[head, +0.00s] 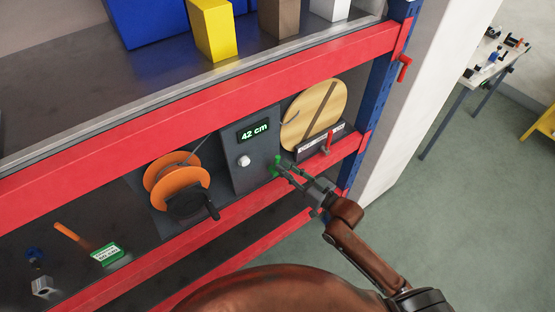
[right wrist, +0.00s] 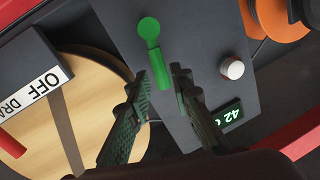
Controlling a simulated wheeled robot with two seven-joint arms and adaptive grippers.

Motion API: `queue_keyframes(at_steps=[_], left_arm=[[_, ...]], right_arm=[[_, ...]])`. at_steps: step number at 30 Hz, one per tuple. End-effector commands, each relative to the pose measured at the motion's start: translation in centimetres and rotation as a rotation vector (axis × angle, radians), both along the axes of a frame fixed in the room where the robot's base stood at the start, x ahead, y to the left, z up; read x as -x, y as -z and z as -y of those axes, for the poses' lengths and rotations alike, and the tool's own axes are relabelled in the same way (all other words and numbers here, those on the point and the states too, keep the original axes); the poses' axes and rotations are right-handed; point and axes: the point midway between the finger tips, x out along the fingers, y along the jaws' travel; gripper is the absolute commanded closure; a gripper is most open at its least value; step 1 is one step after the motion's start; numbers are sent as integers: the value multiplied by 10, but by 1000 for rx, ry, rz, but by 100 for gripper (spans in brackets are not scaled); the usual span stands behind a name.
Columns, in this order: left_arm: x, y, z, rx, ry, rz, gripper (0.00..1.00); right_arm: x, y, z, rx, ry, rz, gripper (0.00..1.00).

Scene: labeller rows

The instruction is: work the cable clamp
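The cable clamp appears to be the green lever (head: 276,162) on the dark panel's right side, partly hidden by my gripper in the head view. In the right wrist view the green lever (right wrist: 151,30) has a round end at the top and a thicker grip pointing down. My right gripper (head: 284,168) is at the lever. In the right wrist view its two fingers (right wrist: 160,76) are apart, one on each side of the grip's lower end, with small gaps visible. My left gripper is not in view.
The dark panel (head: 241,176) has a "42 cm" display (head: 253,131) and a white knob (head: 243,161). An orange reel (head: 163,176) with a crank stands left. A wooden drum (head: 301,120) with a red lever (head: 329,142) stands right. Red shelf beams (head: 200,98) run above and below.

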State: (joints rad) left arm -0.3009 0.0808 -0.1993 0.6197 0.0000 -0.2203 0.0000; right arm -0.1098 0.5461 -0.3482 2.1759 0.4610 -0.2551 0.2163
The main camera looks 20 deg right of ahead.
Motion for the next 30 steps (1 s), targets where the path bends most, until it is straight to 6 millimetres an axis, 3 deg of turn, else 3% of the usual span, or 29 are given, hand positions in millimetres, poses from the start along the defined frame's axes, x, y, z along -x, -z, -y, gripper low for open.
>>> queue_keyframes(at_steps=[9,19,28,30], left_arm=[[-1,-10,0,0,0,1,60],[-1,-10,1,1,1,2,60],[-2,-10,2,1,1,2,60],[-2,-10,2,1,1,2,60]], right_arm=[[-34,-1,-21,1,0,1,80],[-37,1,-23,2,0,0,80],[-37,0,-22,2,1,0,100],[-37,0,-22,2,1,0,100]])
